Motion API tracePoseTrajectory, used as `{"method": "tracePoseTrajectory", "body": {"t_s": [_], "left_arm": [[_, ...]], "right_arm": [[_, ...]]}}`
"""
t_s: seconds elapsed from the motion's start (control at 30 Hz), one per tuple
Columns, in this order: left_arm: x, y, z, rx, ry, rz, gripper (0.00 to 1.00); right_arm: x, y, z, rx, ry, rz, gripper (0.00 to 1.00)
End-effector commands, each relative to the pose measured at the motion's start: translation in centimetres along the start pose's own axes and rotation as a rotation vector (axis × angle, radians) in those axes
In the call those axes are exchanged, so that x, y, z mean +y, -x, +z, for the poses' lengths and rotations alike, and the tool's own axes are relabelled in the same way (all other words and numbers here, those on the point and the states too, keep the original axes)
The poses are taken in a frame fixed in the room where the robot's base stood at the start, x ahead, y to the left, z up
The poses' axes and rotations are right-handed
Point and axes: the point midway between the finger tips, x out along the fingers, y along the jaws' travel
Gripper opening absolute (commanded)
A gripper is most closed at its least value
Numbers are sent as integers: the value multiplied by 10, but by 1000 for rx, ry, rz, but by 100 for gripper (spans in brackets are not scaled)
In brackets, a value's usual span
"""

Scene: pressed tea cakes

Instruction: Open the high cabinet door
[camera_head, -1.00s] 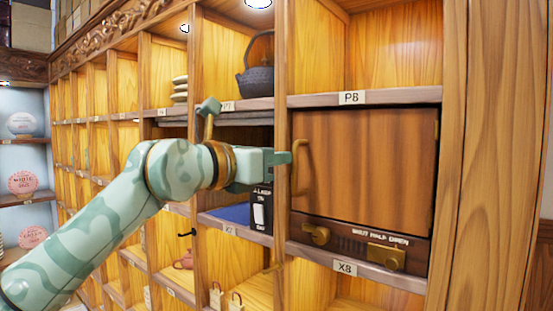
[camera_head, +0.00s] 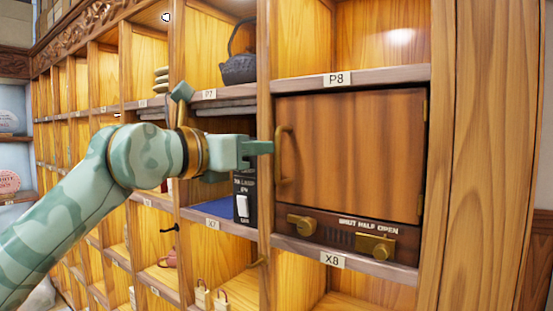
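The cabinet door (camera_head: 355,150) is a brown wooden panel below the P8 label, and it looks shut in its frame. A curved brass handle (camera_head: 284,172) stands upright near its left edge, and small hinges show on its right edge. My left gripper (camera_head: 264,148) is at the handle's upper left, its teal tip beside or touching the bar. I cannot tell whether the fingers are around the handle, or how far apart they are. Under the door a dark strip (camera_head: 345,237) reads SHUT HALF OPEN. My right gripper is not in view.
A brass knob (camera_head: 301,225) and a brass block (camera_head: 375,247) stick out below the door. Open wooden cubbies surround it. A dark teapot (camera_head: 239,68) sits at upper left, and a black box (camera_head: 243,196) stands behind and below my gripper.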

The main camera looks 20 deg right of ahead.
Motion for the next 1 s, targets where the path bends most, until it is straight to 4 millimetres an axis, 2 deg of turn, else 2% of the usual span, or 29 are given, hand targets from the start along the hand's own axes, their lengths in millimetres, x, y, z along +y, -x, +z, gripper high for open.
{"method": "tracePoseTrajectory", "body": {"t_s": [0.03, 0.3, 1.0], "left_arm": [[0, 4, -4, 1, -1, 0, 15], [1, 28, -3, 0, -1, 0, 15], [3, 87, -1, -1, 1, 0, 15]], "right_arm": [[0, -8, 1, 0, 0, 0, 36], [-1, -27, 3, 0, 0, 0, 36], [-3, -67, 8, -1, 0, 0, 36]]}}
